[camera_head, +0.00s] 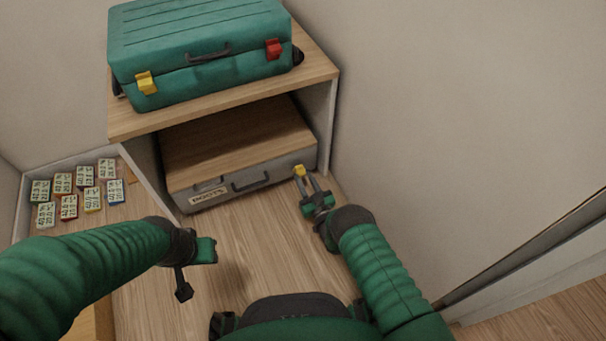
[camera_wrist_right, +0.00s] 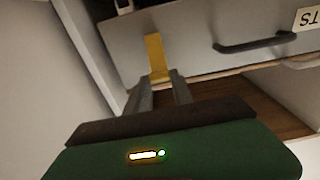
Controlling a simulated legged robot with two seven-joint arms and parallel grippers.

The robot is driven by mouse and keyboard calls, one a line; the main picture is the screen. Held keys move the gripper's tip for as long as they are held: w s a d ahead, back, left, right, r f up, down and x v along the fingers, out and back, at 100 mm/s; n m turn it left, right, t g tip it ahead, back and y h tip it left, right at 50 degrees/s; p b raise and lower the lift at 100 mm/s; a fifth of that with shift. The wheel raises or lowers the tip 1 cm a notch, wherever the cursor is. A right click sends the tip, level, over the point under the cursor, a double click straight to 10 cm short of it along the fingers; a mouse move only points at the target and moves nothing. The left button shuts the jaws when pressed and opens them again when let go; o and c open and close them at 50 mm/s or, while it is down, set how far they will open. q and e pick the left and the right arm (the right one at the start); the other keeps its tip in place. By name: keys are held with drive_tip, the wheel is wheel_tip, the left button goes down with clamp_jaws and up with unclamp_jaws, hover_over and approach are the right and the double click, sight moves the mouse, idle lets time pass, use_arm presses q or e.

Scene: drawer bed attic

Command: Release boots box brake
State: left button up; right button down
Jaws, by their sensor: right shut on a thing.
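The boots box (camera_head: 250,183) is a grey box with a wooden top, a dark handle and a "BOOTS" label. It sits on the floor inside the wooden shelf unit. A yellow brake lever (camera_head: 299,171) is at the right end of its front, and it also shows in the right wrist view (camera_wrist_right: 155,52). My right gripper (camera_head: 303,178) is shut on the lower end of the yellow brake lever. In the right wrist view its fingers (camera_wrist_right: 160,84) meet the lever. My left gripper (camera_head: 190,275) hangs over the floor, away from the box; its finger opening is unclear.
A teal case (camera_head: 200,55) with one yellow and one red latch rests on the shelf top (camera_head: 225,101). Several small labelled cards (camera_head: 75,190) lie in a tray at left. A wall stands close at right. The floor (camera_head: 240,240) before the box is clear.

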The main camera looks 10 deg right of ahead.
drive_tip(key=shift+s+d+f+t+y, duration=0.1)
drive_tip(key=shift+s+f+t+y, duration=0.25)
drive_tip(key=shift+f+t, duration=0.45)
drive_tip(key=shift+r, duration=0.1)
drive_tip(key=c, duration=1.1)
unclamp_jaws()
